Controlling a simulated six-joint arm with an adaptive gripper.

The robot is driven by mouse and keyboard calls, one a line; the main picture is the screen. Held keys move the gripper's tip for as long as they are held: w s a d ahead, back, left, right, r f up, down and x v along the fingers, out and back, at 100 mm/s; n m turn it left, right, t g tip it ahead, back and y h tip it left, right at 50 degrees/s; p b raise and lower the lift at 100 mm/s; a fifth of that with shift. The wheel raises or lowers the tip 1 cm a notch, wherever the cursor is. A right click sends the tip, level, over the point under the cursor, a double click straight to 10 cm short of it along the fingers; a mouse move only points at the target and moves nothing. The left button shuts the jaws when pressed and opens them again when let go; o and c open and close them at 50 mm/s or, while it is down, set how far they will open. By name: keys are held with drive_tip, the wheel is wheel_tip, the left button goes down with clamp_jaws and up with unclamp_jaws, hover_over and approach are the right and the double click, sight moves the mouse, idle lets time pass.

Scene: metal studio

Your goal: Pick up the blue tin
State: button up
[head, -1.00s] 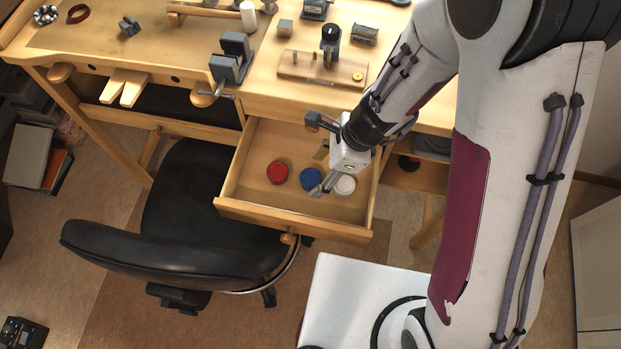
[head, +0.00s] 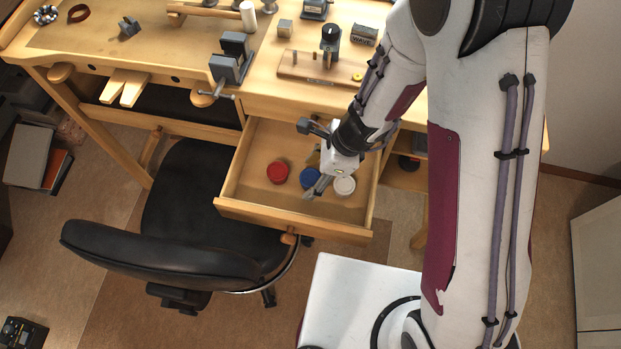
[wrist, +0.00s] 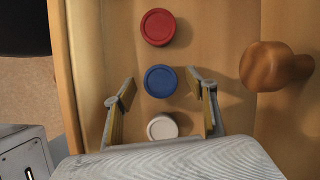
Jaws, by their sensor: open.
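The blue tin (head: 308,178) lies in the open wooden drawer (head: 228,182), in a row between a red tin (head: 277,172) and a white tin (head: 345,186). In the head view my gripper (head: 314,186) is over the drawer and partly covers the blue tin. In the wrist view the blue tin (wrist: 160,81) shows whole, a little ahead of the gap between the fingertips of my open gripper (wrist: 160,88). The white tin (wrist: 162,127) is between the fingers, partly hidden by the gripper body. The red tin (wrist: 158,27) is farther ahead. The gripper holds nothing.
The drawer's front carries a round wooden knob (wrist: 272,66). The workbench (head: 190,55) with a vise (head: 231,60) is behind the drawer. A black chair (head: 180,250) stands at the front left.

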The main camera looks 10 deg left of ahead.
drive_tip(key=shift+a+f, duration=0.25)
drive_tip(key=shift+f, duration=0.45)
drive_tip(key=c, duration=1.2)
